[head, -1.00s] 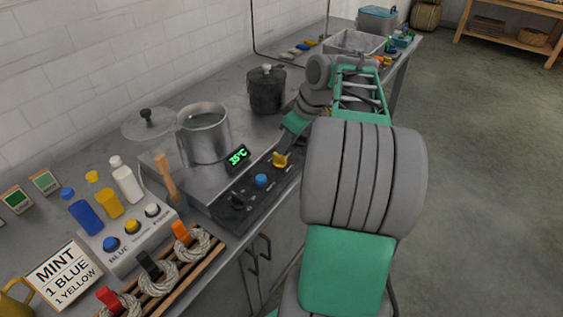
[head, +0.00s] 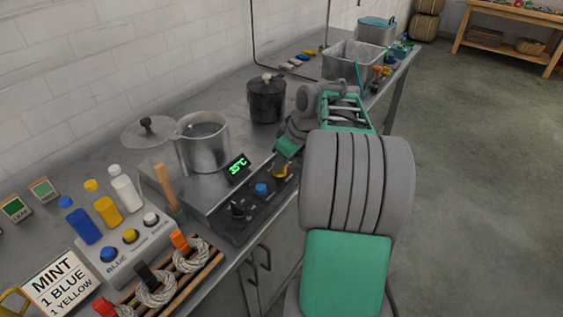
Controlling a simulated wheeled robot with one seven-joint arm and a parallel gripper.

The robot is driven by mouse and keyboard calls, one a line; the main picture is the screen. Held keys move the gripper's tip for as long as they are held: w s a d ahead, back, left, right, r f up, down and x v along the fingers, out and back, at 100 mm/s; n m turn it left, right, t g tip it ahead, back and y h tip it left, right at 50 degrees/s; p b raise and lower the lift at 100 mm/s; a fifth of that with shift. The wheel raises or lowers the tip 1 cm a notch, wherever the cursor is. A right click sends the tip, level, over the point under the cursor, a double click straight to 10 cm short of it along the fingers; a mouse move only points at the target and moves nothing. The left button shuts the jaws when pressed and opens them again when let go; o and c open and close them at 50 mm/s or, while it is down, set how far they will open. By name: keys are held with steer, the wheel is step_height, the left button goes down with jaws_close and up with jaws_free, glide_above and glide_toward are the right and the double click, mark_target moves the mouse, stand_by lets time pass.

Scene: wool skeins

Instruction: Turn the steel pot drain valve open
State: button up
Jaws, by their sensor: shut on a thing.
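The steel pot (head: 203,150) stands open on the steel heating unit at centre left, with liquid in it. A yellow handle (head: 280,172), the likely drain valve, is at the far end of the dark control panel, right of the pot. My gripper (head: 284,161) reaches down from the right and is shut on this handle. The fingertips are small and partly hidden by my own arm, so the handle's exact angle is hard to tell.
The control panel (head: 222,226) has a blue knob (head: 261,189) and a black knob (head: 238,209) close by. A green display (head: 237,167) reads about 35°C. A dark lidded pot (head: 266,100) stands behind. Rope skeins (head: 157,285) lie in front; open floor is at right.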

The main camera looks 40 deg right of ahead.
steer(key=shift+m, duration=0.4)
jaws_close()
steer(key=m+h+b, duration=0.1)
steer(key=m, duration=0.2)
steer(key=shift+a+h+b, duration=0.15)
steer(key=shift+h+b, duration=0.15)
steer(key=m+h, duration=0.1)
steer(key=m, duration=0.4)
steer(key=shift+a+h+b, duration=0.15)
steer(key=shift+h+b, duration=0.15)
steer(key=shift+h, duration=0.1)
steer(key=m+g+h, duration=0.1)
steer(key=m, duration=0.3)
steer(key=shift+w+a+m+p, duration=0.1)
steer(key=shift+w+m+p, duration=0.05)
steer(key=shift+m+p, duration=0.15)
steer(key=shift+m+g+h+p, duration=0.3)
steer(key=shift+m+g+h, duration=0.1)
steer(key=shift+m, duration=0.7)
steer(key=shift+m+g+h+p, duration=0.3)
steer(key=shift+m+g, duration=0.1)
steer(key=shift+m, duration=0.7)
steer(key=o, duration=0.7)
jaws_free()
steer(key=shift+o, duration=0.2)
